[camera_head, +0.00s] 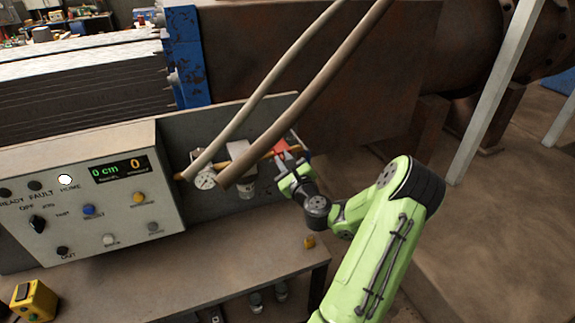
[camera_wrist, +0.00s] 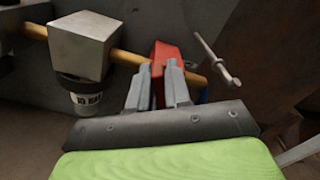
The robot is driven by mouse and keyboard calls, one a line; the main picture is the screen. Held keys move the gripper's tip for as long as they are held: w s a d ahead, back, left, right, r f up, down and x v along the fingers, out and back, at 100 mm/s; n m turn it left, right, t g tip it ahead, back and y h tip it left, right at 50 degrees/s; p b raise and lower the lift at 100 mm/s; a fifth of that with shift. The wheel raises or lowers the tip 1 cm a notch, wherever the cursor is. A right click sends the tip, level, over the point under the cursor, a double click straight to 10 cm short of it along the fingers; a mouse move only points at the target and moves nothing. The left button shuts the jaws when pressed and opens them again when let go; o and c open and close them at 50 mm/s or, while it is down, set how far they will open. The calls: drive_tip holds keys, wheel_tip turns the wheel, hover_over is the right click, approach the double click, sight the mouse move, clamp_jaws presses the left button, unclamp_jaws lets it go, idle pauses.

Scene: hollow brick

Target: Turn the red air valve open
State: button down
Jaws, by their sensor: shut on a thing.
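The red air valve (camera_wrist: 165,55) shows in the wrist view as a red handle on a brass-coloured pipe (camera_wrist: 125,56). In the head view the red valve (camera_head: 281,146) is partly hidden by my gripper. My gripper (camera_head: 287,161) reaches it from the front right. In the wrist view the two grey fingers of my gripper (camera_wrist: 159,72) stand on either side of the red handle and are shut on it. The lower part of the handle is hidden between the fingers.
A grey block-shaped regulator (camera_wrist: 82,42) sits left of the valve on the pipe. A round gauge (camera_head: 205,181) is further left. Two thick hoses (camera_head: 300,92) slant across in front. A control box (camera_head: 110,195) stands left on the bench (camera_head: 200,265). A thin metal rod (camera_wrist: 216,57) is right of the valve.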

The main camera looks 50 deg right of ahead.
drive_tip(key=shift+w+a+f+n+b, duration=0.2)
drive_tip(key=shift+f+n+b, duration=0.3)
drive_tip(key=shift+n+b, duration=1.45)
drive_tip(key=shift+w+a+f+n+b, duration=0.1)
drive_tip(key=shift+a+f+n+b, duration=0.3)
drive_tip(key=shift+n+b, duration=1.55)
drive_tip(key=shift+w+a+f+n+b, duration=0.1)
drive_tip(key=shift+f+n+b, duration=0.5)
drive_tip(key=shift+n+b, duration=1.35)
drive_tip(key=c, duration=1.2)
unclamp_jaws()
drive_tip(key=shift+o, duration=0.2)
